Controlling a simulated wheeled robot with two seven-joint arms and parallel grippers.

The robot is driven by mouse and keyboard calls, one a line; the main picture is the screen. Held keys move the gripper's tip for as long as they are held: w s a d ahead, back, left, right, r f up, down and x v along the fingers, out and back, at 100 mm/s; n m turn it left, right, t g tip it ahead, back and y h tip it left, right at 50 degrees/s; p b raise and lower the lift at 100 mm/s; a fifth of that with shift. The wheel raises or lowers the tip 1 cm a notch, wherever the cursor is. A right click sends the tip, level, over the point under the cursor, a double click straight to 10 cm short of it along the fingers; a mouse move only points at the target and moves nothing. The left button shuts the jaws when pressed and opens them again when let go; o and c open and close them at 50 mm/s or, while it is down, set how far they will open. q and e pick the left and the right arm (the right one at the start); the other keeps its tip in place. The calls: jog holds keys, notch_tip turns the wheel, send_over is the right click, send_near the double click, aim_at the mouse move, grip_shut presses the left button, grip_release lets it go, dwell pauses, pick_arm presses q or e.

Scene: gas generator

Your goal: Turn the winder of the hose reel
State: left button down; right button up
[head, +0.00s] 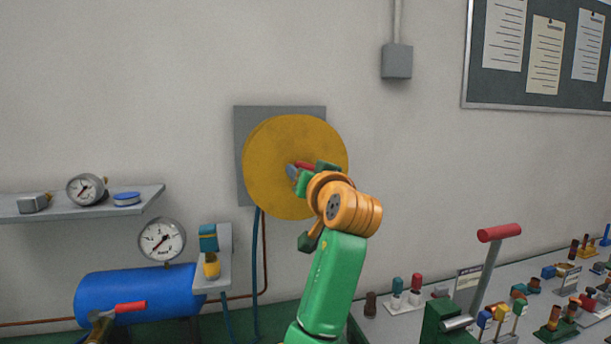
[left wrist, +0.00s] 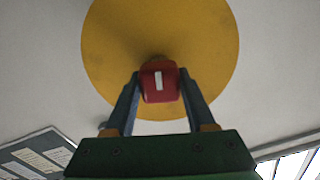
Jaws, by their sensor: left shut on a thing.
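The hose reel is a large round yellow disc (head: 275,150) on a grey square plate (head: 243,120) on the wall. It fills the upper middle of the left wrist view (left wrist: 105,50). Its winder has a red handle (left wrist: 158,85) that stands out from the disc; a bit of the red also shows in the head view (head: 306,166). My left gripper (head: 297,172) is in front of the disc. Its two fingers are shut on the red handle, one on each side, in the left wrist view (left wrist: 158,92). My arm hides the disc's lower right. My right gripper is not in view.
A shelf (head: 130,197) with a gauge is at the left, above a blue tank (head: 140,295) with a red-handled valve. A blue hose (head: 255,270) hangs below the reel. A panel with levers and switches (head: 390,303) is at the lower right.

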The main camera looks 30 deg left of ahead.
pick_arm(q)
jog(key=shift+r, duration=0.2)
dwell(0.3)
jog(key=shift+c, duration=2.3)
grip_release()
jog(key=shift+o, duration=1.1)
jog(key=shift+a+f, duration=0.1)
jog(key=shift+f, duration=0.05)
jog(key=b+v, duration=0.3)
jog(key=v, duration=0.4)
jog(key=shift+b, duration=0.4)
